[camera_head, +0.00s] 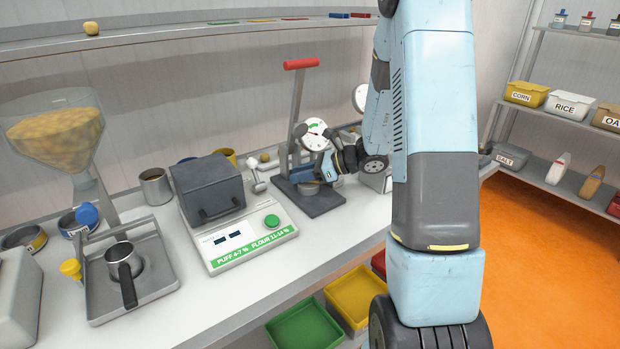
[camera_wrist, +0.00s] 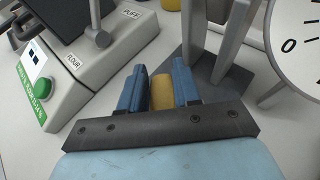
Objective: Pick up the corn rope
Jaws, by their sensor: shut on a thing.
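The corn rope appears to be the short, tan-yellow rounded piece (camera_wrist: 162,92) in the wrist view. My gripper (camera_wrist: 160,80) has its two blue fingers on either side of the piece, shut on it. The piece's lower end is hidden by the dark gripper bar. I cannot make out the held piece clearly in that view.
The press (camera_head: 300,100) with its dark base (camera_head: 318,205) stands close to my gripper. The dial (camera_wrist: 300,45) is to its right in the wrist view. The grey puff-and-flour machine (camera_head: 235,235) is to its left. Green (camera_head: 305,325) and yellow (camera_head: 355,295) trays sit below the counter.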

